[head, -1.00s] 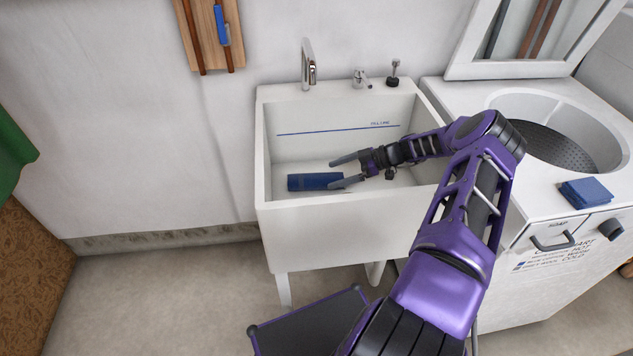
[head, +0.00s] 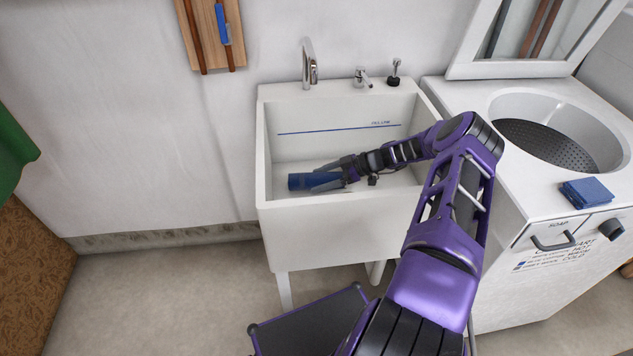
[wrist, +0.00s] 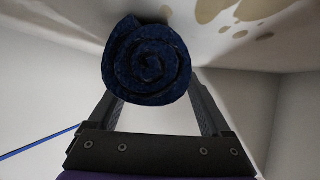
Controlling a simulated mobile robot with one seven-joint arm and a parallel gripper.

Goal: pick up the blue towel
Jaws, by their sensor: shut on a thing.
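The blue towel (head: 304,181) is a rolled cylinder lying inside the white sink (head: 350,212), near its left side. My gripper (head: 329,178) is down in the sink, with its fingers on either side of the towel's right end, shut on it. In the wrist view the towel's spiral end (wrist: 148,62) shows between the two fingers (wrist: 160,108). The fingertips are hidden behind the roll. I cannot tell whether the towel is clear of the sink floor.
A faucet (head: 309,63) and knobs stand on the sink's back rim. A top-loading washer (head: 530,195) is at the right, with a folded blue cloth (head: 586,193) on it. A wooden rack (head: 208,32) hangs on the wall. The sink walls surround my gripper.

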